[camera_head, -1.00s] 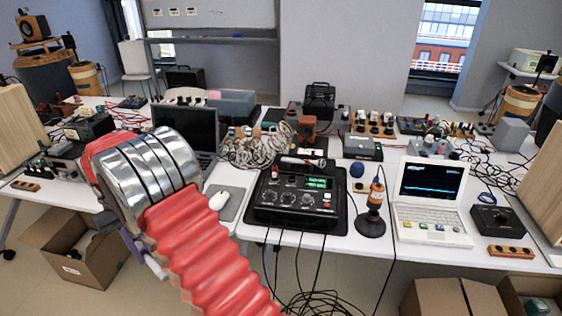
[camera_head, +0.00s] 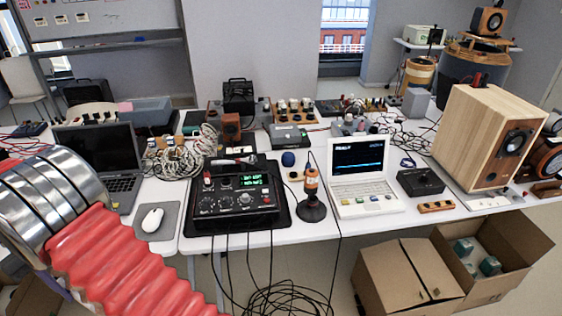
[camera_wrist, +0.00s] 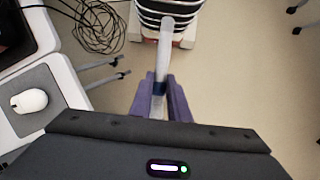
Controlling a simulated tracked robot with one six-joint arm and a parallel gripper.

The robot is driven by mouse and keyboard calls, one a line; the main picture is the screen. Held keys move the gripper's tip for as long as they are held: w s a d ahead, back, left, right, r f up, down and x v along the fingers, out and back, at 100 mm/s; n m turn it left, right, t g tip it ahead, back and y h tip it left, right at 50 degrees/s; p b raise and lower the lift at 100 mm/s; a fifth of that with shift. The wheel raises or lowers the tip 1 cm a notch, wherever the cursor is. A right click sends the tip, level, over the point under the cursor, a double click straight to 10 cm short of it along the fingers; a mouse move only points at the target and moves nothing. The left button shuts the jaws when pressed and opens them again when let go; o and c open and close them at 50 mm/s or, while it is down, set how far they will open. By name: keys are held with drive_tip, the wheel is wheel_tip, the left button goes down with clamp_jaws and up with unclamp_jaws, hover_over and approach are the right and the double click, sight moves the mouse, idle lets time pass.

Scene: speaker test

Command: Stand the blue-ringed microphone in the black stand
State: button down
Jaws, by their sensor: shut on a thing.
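In the wrist view my gripper (camera_wrist: 158,102) has its purple fingers shut on the blue-ringed microphone (camera_wrist: 163,55). Its slim silver-grey shaft runs up the picture from between the fingers, with a dark blue ring close to them. My gripper and this microphone are over the floor, clear of the table in the wrist view. Neither shows in the head view. On the table's front edge in the head view, a round black base (camera_head: 312,212) carries an upright orange-and-black thing (camera_head: 311,184). I cannot tell if this base is the black stand.
A black console (camera_head: 238,205), a white laptop (camera_head: 362,190) and a black box (camera_head: 420,181) crowd the table's front. A white mouse (camera_head: 152,220) lies on a grey mat. Cables hang to the floor by open cardboard boxes (camera_head: 408,275). A wooden speaker (camera_head: 470,135) stands at right.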

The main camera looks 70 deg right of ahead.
drive_tip(key=s+d+f+m+t+h, duration=0.1)
drive_tip(key=s+d+m+t, duration=0.4)
drive_tip(key=d, duration=1.1)
drive_tip(key=s+d+m, duration=0.4)
drive_tip(key=s+d, duration=0.3)
drive_tip(key=d, duration=0.9)
drive_tip(key=s+d+r+m+g+h, duration=0.3)
drive_tip(key=s+d+m+g, duration=0.3)
drive_tip(key=s+d+m, duration=0.4)
drive_tip(key=s+d+r+m+g+h, duration=0.2)
drive_tip(key=s+d+r+m+g, duration=0.3)
drive_tip(key=s+d+m, duration=0.5)
drive_tip(key=shift+s+d+m+g+h, duration=0.4)
drive_tip(key=shift+s+d+g, duration=0.4)
drive_tip(key=shift+s+d, duration=3.95)
drive_tip(key=shift+w+d, duration=0.3)
drive_tip(key=shift+w, duration=0.05)
drive_tip(key=shift+f, duration=0.25)
drive_tip(key=shift+f, duration=5.45)
